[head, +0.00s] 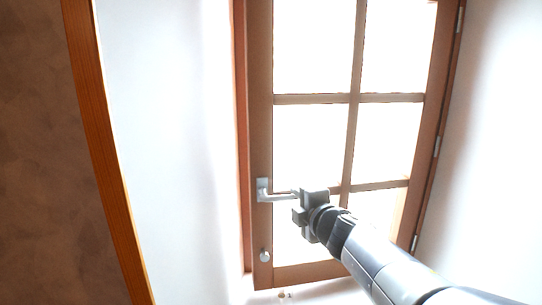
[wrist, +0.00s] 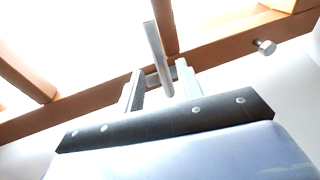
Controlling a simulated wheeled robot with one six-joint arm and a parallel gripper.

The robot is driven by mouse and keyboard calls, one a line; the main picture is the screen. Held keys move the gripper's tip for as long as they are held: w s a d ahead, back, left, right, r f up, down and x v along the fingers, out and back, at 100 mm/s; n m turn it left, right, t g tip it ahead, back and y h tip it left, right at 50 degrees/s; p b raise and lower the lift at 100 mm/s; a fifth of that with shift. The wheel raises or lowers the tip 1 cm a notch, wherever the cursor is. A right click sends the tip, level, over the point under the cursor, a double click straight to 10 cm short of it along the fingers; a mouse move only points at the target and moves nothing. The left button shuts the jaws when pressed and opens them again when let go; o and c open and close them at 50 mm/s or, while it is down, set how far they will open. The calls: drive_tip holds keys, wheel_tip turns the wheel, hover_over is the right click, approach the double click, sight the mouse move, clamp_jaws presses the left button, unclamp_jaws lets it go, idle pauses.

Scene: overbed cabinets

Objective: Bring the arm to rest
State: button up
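A wooden-framed glazed window (head: 350,98) with several panes fills the middle of the head view, with a grey metal lever handle (head: 263,190) on its left stile. The lever points right, towards my gripper (head: 300,204), which is at its free end. In the wrist view the handle lever (wrist: 155,50) runs between the two fingers of my gripper (wrist: 160,72). The fingers stand apart, with a gap visible on both sides of the lever. My arm reaches in from the lower right of the head view. Whether a finger touches the lever is unclear.
A round metal knob (head: 264,256) sits below the handle and also shows in the wrist view (wrist: 265,47). White walls flank the window. Hinges (head: 437,146) line its right side. A wooden edge (head: 100,130) and brown panel stand at far left.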

sight(292, 198)
drive_tip(key=x, duration=0.4)
drive_tip(key=shift+w+a+f, duration=0.1)
drive_tip(key=shift+w+f, duration=0.05)
drive_tip(key=shift+w, duration=0.05)
drive_tip(key=shift+w+a+f+b, duration=0.1)
drive_tip(key=shift+w+f+b, duration=0.1)
drive_tip(key=shift+w+b, duration=0.1)
drive_tip(key=shift+f+m+b, duration=0.3)
drive_tip(key=shift+m, duration=0.1)
drive_tip(key=shift+s+f+m+y, duration=0.15)
drive_tip(key=shift+m+y, duration=0.15)
drive_tip(key=shift+m, duration=0.3)
drive_tip(key=shift+b, duration=0.3)
